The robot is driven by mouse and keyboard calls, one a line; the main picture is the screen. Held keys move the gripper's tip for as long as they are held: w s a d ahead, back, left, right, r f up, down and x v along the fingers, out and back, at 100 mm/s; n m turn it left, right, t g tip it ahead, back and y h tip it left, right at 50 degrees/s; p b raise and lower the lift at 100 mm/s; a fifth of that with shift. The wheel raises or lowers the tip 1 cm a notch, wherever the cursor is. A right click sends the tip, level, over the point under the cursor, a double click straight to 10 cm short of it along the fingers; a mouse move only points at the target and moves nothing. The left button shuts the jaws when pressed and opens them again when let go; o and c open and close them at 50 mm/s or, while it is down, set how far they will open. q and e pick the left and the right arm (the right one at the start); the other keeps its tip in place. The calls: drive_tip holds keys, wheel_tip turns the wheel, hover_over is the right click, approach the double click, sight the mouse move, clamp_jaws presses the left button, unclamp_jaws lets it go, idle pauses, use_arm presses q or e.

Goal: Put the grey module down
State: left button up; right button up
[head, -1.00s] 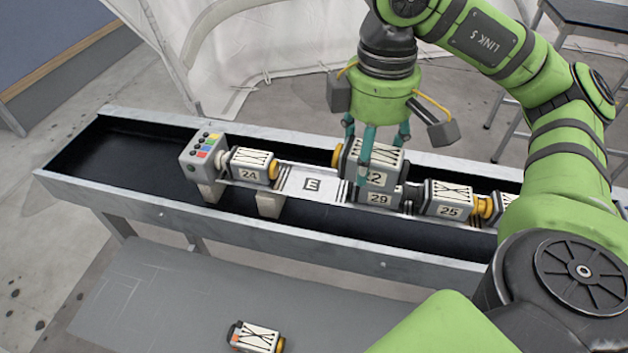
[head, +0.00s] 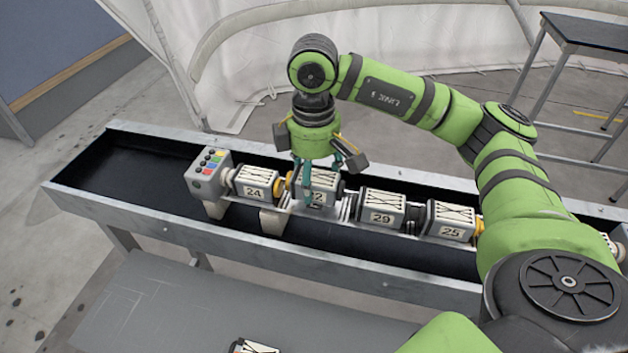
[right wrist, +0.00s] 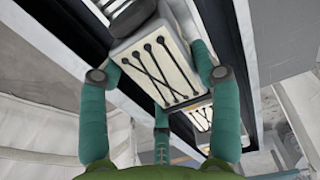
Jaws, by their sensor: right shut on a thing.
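My right gripper (head: 314,188) is shut on the grey module (head: 325,196), a pale box with dark ends and crossed black cords; its number is partly covered by a finger, ending in 2. It sits between module 24 (head: 256,183) and module 29 (head: 382,210), over the spot of the rail that bears the letter E, about level with both. I cannot tell whether it touches the rail. In the right wrist view the teal fingers (right wrist: 158,76) grip the module (right wrist: 160,62) around its sides. My left gripper is not in view.
A long black trough (head: 120,152) with a metal rim holds the row. A control box (head: 207,176) with coloured buttons stands at the row's left end, and module 25 (head: 452,222) is right of 29. Another module (head: 254,347) is cut off at the bottom edge.

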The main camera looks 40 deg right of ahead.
sight(314, 173)
wheel_tip(314, 173, down, 2)
drive_tip(key=shift+d+f, duration=0.1)
drive_tip(key=shift+f, duration=0.2)
drive_tip(key=o, duration=1.6)
drive_tip(key=shift+c, duration=0.2)
wheel_tip(314, 173, up, 12)
drive_tip(key=shift+r, duration=0.25)
